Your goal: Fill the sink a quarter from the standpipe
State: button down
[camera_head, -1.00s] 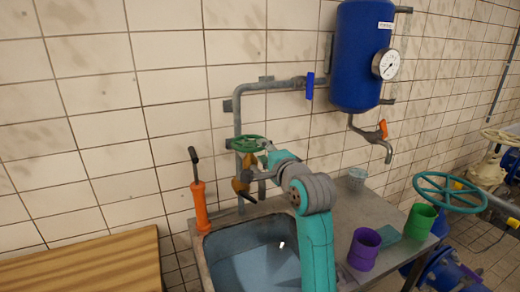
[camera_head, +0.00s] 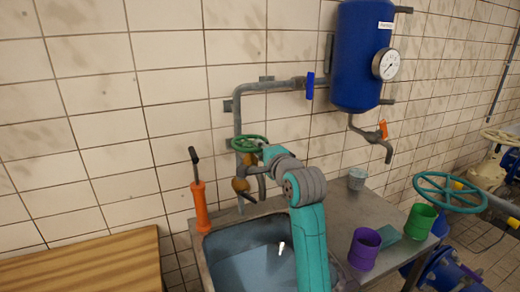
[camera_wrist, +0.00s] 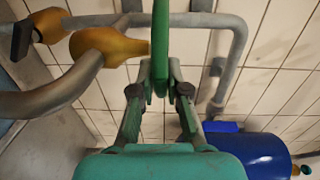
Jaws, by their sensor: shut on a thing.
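The green handwheel (camera_head: 247,142) sits on the grey standpipe (camera_head: 238,118) on the tiled wall. My gripper (camera_wrist: 160,84) is shut on the handwheel's rim (camera_wrist: 160,40), with one finger on each side of it. In the head view my gripper is at the wheel's right side, partly hidden by my arm. A brass-coloured fitting with a curved spout (camera_wrist: 45,95) is at left in the wrist view. The sink (camera_head: 203,262) stands below, blue inside, with a small white patch; my arm hides its right part. I cannot tell the water level.
An orange tool with a black handle (camera_head: 201,207) stands at the sink's left rim. A wooden board (camera_head: 90,270) is at left. A metal cup (camera_head: 357,178), purple cup (camera_head: 364,249) and green cup (camera_head: 420,220) stand on the right counter. A blue tank (camera_head: 358,60) hangs above.

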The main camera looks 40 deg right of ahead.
jog(key=shift+d+y, duration=0.1)
jog(key=shift+y, duration=0.2)
jog(key=shift+d+n+t+y, duration=0.15)
jog(key=shift+d+n+y, duration=0.15)
jog(key=shift+n+y, duration=0.55)
jog(key=shift+d+n+t+y, duration=0.15)
jog(key=shift+d+n+y, duration=0.15)
jog(key=shift+n+y, duration=0.55)
jog(key=shift+w+d+n+y, duration=0.15)
jog(key=shift+n+y, duration=0.3)
jog(key=shift+y, duration=0.4)
jog(key=shift+w+d+n+y, duration=0.15)
jog(key=shift+n+y, duration=0.25)
jog(key=shift+y, duration=0.4)
jog(key=shift+d+n+y, duration=0.15)
jog(key=shift+n+y, duration=0.3)
jog(key=shift+y, duration=0.4)
jog(key=c, duration=1.2)
grip_release()
jog(key=v, duration=1.2)
jog(key=shift+w+d+r, duration=0.1)
jog(key=shift+d+r, duration=0.05)
jog(key=shift+r, duration=0.05)
